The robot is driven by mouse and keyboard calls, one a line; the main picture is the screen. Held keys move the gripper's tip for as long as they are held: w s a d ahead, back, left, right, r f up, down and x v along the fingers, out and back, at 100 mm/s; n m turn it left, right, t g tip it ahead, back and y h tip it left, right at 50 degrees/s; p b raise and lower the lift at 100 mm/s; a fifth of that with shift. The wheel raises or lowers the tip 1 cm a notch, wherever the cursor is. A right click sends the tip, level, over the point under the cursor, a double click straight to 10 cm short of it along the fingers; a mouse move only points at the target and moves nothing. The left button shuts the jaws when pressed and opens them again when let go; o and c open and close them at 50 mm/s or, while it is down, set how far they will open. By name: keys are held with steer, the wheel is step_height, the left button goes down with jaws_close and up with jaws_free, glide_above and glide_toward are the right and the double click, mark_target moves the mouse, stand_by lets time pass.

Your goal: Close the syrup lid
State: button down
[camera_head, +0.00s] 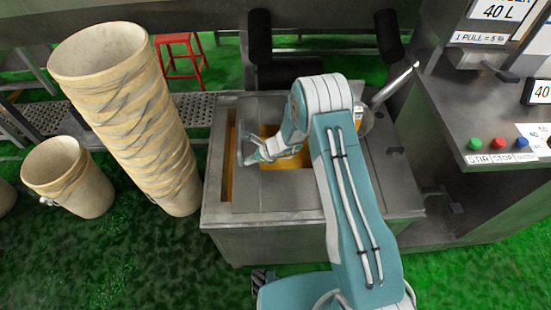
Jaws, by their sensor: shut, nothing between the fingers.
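The syrup tank (222,215) is a grey metal box in the middle of the head view. Orange-yellow syrup (287,163) shows through its opening, with a narrow strip of orange at the left. A grey metal panel (247,192), apparently the lid, lies between these two orange areas; its exact tilt is hard to tell. The tank is not fully covered. My gripper (258,153) is shut and empty, over the left part of the opening beside the panel. I cannot tell whether it touches the panel. My arm hides the middle and right of the opening.
A tall leaning stack of tan buckets (135,110) stands left of the tank, with a single bucket (70,180) beside it. A machine with coloured buttons (492,144) stands at the right. A red stool (182,57) is behind. Green floor (125,260) is clear at front left.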

steer(key=a, duration=0.7)
steer(key=shift+a, duration=0.3)
steer(key=shift+a, duration=0.1)
steer(key=shift+r, duration=0.15)
